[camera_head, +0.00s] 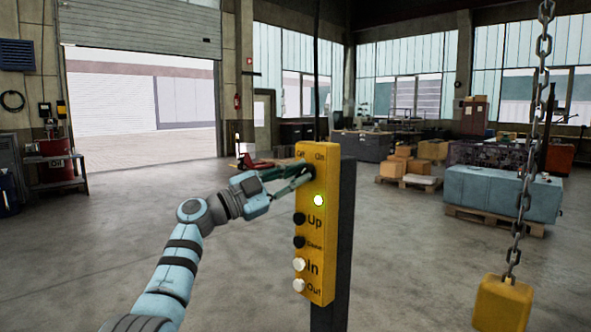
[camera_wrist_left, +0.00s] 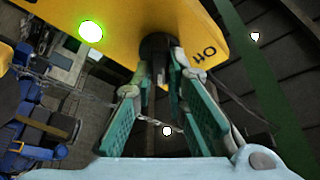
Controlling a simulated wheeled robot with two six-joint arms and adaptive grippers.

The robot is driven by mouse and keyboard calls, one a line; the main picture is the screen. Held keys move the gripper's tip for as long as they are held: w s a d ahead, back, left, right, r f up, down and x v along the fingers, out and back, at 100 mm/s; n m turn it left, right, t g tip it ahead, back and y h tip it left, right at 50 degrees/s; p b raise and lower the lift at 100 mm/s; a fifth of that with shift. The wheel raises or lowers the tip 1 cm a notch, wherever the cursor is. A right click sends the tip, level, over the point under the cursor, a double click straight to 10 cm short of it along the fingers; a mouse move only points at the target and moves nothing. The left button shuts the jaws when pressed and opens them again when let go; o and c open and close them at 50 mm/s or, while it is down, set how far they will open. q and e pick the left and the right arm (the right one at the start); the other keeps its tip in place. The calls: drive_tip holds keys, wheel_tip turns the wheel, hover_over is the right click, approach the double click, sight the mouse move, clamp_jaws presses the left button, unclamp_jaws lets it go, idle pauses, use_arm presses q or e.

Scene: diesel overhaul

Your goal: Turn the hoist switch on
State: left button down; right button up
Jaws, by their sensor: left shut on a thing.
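The yellow hoist control box (camera_head: 319,262) stands upright on a dark post in the middle of the head view. The hoist switch, a black knob (camera_wrist_left: 158,46), is near the top of the box, between the Off and On labels; in the head view my fingers partly cover it. My left gripper (camera_head: 302,174) reaches it from the left and is shut on the knob, with a fingertip on either side in the left wrist view (camera_wrist_left: 160,66). A round lamp (camera_head: 318,200) below the switch glows green and also shows in the left wrist view (camera_wrist_left: 90,31). My right gripper is not seen.
Black Up and Down buttons (camera_head: 299,219) and white In and Out buttons (camera_head: 299,264) sit lower on the box. A chain (camera_head: 524,190) with a yellow block (camera_head: 502,303) hangs at right. Open floor surrounds the post.

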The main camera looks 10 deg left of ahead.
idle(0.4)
use_arm(q)
drive_tip(key=c, duration=1.7)
unclamp_jaws()
drive_tip(key=shift+o, duration=0.5)
drive_tip(key=shift+w+f, duration=0.1)
drive_tip(key=shift+w, duration=0.05)
drive_tip(key=v, duration=1.1)
drive_tip(key=shift+s+a+f, duration=0.15)
drive_tip(key=shift+s+a, duration=0.1)
drive_tip(key=shift+s, duration=0.05)
